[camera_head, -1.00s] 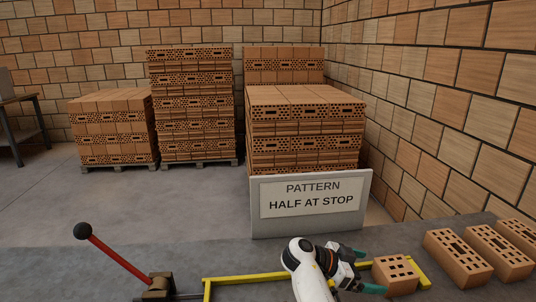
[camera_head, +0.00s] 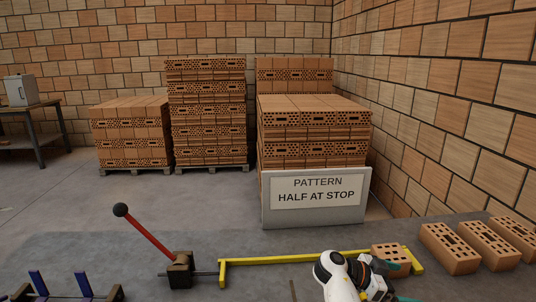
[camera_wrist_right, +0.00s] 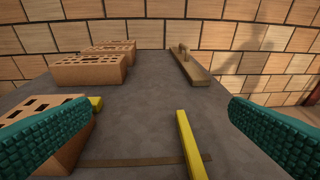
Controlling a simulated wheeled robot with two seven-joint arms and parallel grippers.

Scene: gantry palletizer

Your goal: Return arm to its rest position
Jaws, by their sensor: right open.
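My right gripper (camera_head: 402,284) is low in the head view, at the near side of the short brick (camera_head: 388,252) by the yellow frame. Its white and black wrist hides part of the frame. The short brick (camera_wrist_right: 62,150) lies there partly behind the left finger. Whether finger and brick touch I cannot tell. My left gripper is in no view.
A yellow frame (camera_head: 290,259) lies on the grey surface, with a red lever (camera_head: 150,234) at its left. Several loose bricks (camera_head: 449,250) lie at right. A sign (camera_head: 318,193) stands before stacked brick pallets. Blue posts (camera_head: 38,284) rise at lower left.

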